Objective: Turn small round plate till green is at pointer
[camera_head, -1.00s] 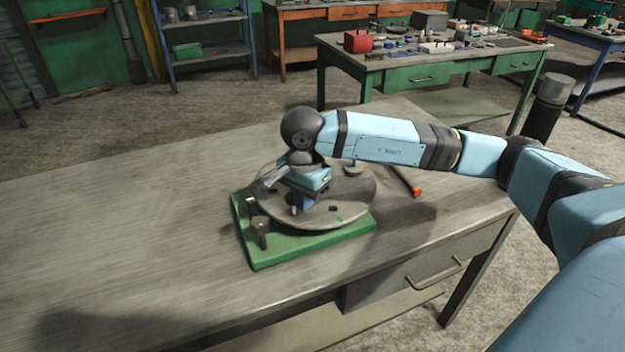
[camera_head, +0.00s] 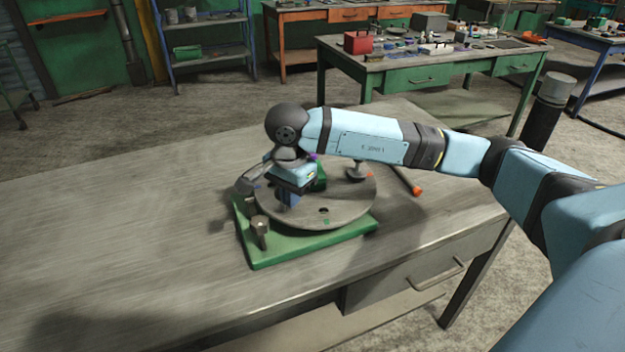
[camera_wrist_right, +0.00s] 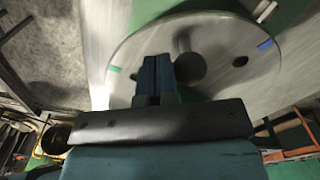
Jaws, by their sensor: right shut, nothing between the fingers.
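The small round plate (camera_head: 350,205) is grey and sits on a green square base (camera_head: 310,248) on the workbench. The wrist view shows the plate (camera_wrist_right: 215,35) with a green mark (camera_wrist_right: 115,69) and a blue mark (camera_wrist_right: 265,43). My right gripper (camera_head: 289,201) is shut and empty over the plate's left part; its fingers (camera_wrist_right: 157,78) point at the plate. Contact is unclear. I cannot make out the pointer for certain. My left gripper is out of view.
An orange-tipped rod (camera_head: 415,189) lies right of the base. The bench (camera_head: 120,230) is clear on the left.

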